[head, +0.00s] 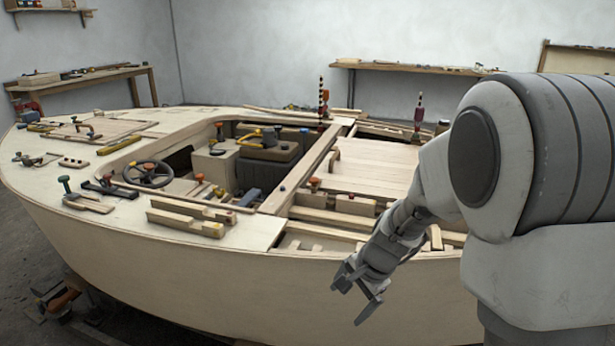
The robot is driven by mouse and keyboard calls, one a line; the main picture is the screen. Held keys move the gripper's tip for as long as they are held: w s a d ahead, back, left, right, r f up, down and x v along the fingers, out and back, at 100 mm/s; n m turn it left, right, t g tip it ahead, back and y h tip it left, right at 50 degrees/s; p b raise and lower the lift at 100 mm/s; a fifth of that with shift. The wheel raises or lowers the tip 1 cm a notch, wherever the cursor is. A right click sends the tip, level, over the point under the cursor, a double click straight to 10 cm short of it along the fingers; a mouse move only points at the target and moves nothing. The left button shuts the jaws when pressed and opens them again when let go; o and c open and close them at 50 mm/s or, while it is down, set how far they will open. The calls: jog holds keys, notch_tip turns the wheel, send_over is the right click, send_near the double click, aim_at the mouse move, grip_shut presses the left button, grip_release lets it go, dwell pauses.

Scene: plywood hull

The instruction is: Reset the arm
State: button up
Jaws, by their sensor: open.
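My gripper (357,294) is at the lower middle of the head view, in front of the near side of the plywood hull (190,262). Its two fingers are spread apart and nothing is between them. It points down and to the left. My arm comes in from the right edge and bends down at the elbow. Whether the gripper touches the hull side cannot be told from this view.
Wooden blocks (187,222), a steering wheel (147,173) and several hand tools lie on the hull's deck. Striped posts (323,98) stand on the hull. Benches (85,80) line the walls. Clutter (62,300) lies on the floor at lower left.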

jog(key=s+d+r+n+t+h, duration=0.1)
jog(key=s+d+r+n+h, duration=0.15)
jog(key=s+r+n, duration=0.55)
jog(key=s+d+r+n+t+h, duration=0.1)
jog(key=s+d+r+n+t, duration=0.15)
jog(key=s+r, duration=0.9)
notch_tip(320, 180, up, 20)
jog(key=s+p, duration=0.1)
jog(key=p, duration=2.1)
jog(key=shift+s+n+g, duration=0.35)
jog(key=shift+d+y, duration=0.1)
jog(key=shift+y, duration=0.15)
